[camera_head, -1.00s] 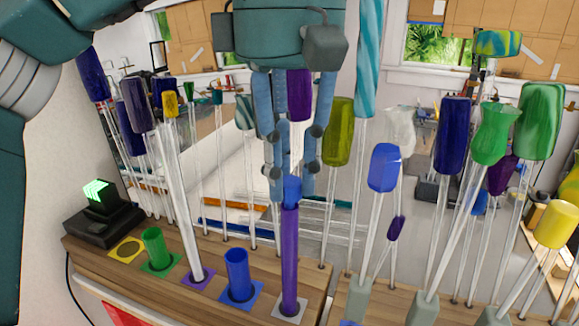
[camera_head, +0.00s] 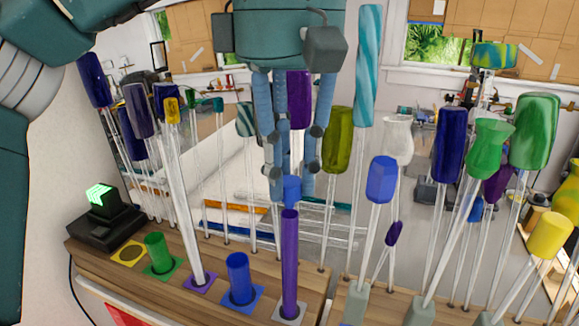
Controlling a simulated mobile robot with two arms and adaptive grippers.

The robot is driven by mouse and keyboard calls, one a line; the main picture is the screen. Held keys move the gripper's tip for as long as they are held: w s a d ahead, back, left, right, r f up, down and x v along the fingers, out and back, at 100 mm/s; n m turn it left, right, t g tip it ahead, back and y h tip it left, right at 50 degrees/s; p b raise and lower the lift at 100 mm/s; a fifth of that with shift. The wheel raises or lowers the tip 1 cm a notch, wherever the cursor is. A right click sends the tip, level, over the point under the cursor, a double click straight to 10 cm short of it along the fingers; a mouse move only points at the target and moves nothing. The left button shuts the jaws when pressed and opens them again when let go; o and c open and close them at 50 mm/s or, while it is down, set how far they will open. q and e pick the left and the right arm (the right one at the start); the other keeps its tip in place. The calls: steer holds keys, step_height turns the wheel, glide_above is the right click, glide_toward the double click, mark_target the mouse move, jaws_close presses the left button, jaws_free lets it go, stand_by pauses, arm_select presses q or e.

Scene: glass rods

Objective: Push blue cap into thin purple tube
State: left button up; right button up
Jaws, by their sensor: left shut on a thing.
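The thin purple tube (camera_head: 289,262) stands upright in the holder at the front of the wooden shelf. Its open top is dark. The small blue cap (camera_head: 291,192) is right above that top, roughly in line with it. A small gap seems to show between them, but I cannot tell whether they touch. My left gripper (camera_head: 292,172) points down from above, its blue-grey fingers shut on the cap. The cap's upper part is hidden between the fingers. My right gripper is not in view.
A short blue tube (camera_head: 238,278) and a green tube (camera_head: 155,253) stand left of the purple one. Tall glass rods with coloured tops crowd both sides, including an olive one (camera_head: 337,140) and a blue one (camera_head: 381,180). A black device (camera_head: 104,216) sits far left.

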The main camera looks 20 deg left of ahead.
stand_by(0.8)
arm_select(q)
steer(key=shift+r+p, duration=0.1)
steer(key=shift+p, duration=0.35)
steer(key=shift+r+p, duration=0.7)
steer(key=shift+p, duration=0.1)
steer(key=shift+p, duration=0.3)
stand_by(0.7)
steer(key=o, duration=0.6)
